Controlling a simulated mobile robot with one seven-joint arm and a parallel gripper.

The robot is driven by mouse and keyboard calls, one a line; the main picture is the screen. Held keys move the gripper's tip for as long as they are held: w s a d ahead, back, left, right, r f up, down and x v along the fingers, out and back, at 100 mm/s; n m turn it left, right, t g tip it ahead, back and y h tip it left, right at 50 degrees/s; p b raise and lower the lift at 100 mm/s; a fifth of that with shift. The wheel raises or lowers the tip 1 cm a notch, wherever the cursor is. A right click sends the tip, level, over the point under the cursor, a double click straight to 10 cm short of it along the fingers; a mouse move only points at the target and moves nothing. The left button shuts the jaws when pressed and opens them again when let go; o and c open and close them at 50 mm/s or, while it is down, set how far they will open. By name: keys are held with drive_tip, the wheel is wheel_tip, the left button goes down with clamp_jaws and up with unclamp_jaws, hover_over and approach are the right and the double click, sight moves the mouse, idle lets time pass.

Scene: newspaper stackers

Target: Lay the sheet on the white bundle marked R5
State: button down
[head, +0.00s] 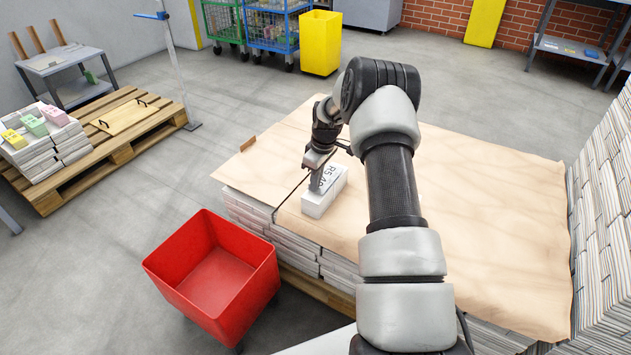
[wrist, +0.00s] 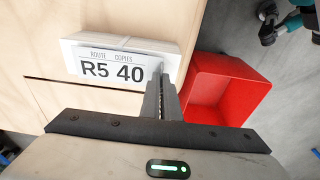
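The white bundle (head: 316,206) sits on the brown-paper-covered stack, near its front left edge. It also shows in the wrist view (wrist: 72,47). A white sheet printed "R5 40" (wrist: 112,70) lies across the bundle, at a slight angle to it; in the head view its print (head: 328,178) is partly behind my gripper. My gripper (wrist: 161,90) is over the bundle's end, its fingers close together at the sheet's right edge and seemingly pinching it. In the head view my gripper (head: 317,182) points down at the bundle. Whether the sheet rests fully on the bundle cannot be told.
A red bin (head: 215,283) stands on the floor in front of the stack. A pallet (head: 150,135) with paper bundles and coloured blocks is at left. Tall newspaper stacks (head: 605,200) stand at right. The brown paper top (head: 490,190) is clear right of my arm.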

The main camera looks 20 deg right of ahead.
drive_tip(key=shift+f+b, duration=0.4)
drive_tip(key=shift+f, duration=0.15)
drive_tip(key=c, duration=1.9)
unclamp_jaws()
drive_tip(key=shift+c, duration=0.2)
